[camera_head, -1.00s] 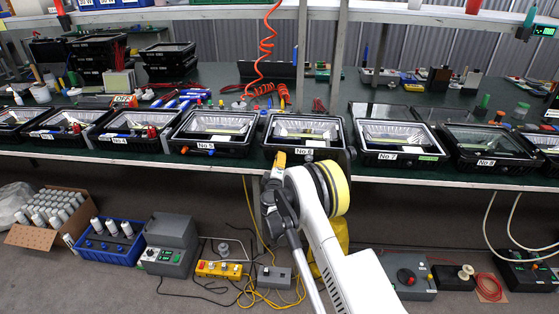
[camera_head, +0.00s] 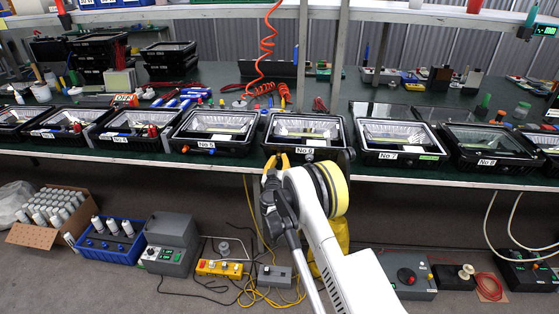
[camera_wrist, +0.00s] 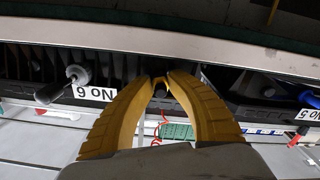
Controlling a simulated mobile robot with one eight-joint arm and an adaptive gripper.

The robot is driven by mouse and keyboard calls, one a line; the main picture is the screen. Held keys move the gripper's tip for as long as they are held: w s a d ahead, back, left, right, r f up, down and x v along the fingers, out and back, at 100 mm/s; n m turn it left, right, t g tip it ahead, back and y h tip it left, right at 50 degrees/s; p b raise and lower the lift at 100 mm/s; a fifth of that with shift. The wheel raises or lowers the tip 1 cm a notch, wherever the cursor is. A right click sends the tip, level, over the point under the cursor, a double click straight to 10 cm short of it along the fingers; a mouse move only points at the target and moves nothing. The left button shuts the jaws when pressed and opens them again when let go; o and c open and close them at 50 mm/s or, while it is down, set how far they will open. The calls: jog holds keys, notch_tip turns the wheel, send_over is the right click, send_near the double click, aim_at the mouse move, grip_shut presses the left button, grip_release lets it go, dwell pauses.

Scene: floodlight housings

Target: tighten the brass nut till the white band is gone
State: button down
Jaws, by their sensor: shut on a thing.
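My gripper (camera_head: 277,160) is at the front wall of the floodlight housing labelled No 6 (camera_head: 342,153), left of its label. In the wrist view the yellow fingers of my gripper (camera_wrist: 159,82) come together at the housing wall, shut on a small part between their tips. The brass nut cannot be made out apart from the fingers, which hide most of that part. No white band can be made out there. A grey, stalk-like fitting (camera_wrist: 62,86) sticks out of the same wall beside the label in the wrist view, apart from my fingers.
Housing No 5 (camera_head: 174,138) stands to the left, with a blue and an orange fitting in front. Housing No 7 (camera_head: 364,149) stands to the right. A red coiled hose (camera_head: 266,45) hangs behind. The bench's front edge (camera_head: 80,157) runs below the housings.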

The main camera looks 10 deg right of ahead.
jog(key=shift+a+m, duration=0.1)
jog(key=shift+m, duration=1.4)
jog(key=c, duration=1.2)
grip_release()
jog(key=shift+c, duration=0.2)
jog(key=v, duration=1.2)
jog(key=shift+r, duration=0.1)
